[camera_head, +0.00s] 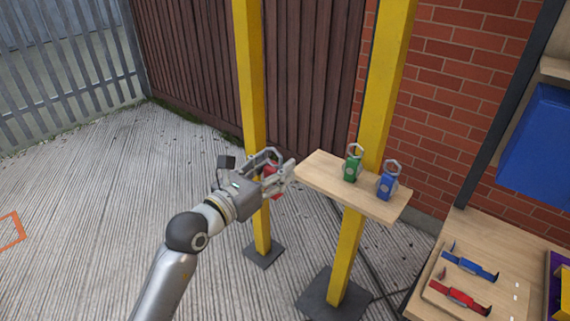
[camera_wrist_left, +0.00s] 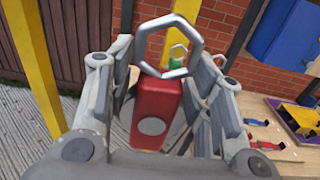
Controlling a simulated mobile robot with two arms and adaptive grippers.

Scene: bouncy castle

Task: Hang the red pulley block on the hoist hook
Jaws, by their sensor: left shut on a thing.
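My left gripper (camera_head: 283,178) is shut on the red pulley block (camera_wrist_left: 156,112), left of the small wooden shelf. In the left wrist view the block is upright between the fingers, with a grey hexagonal ring on top. In the head view the fingers hide most of the block, and only a bit of red (camera_head: 275,190) shows. The green pulley block (camera_head: 352,166) and the blue pulley block (camera_head: 387,183) stand on the shelf (camera_head: 325,181), rings up. I cannot make out a hoist hook in either view. My right gripper is not in view.
Two yellow posts (camera_head: 250,100) (camera_head: 387,70) stand near the shelf. A wooden bench (camera_head: 450,222) at lower right holds a blue tool (camera_head: 470,266) and a red tool (camera_head: 460,297). Open paved ground (camera_head: 80,200) lies to the left.

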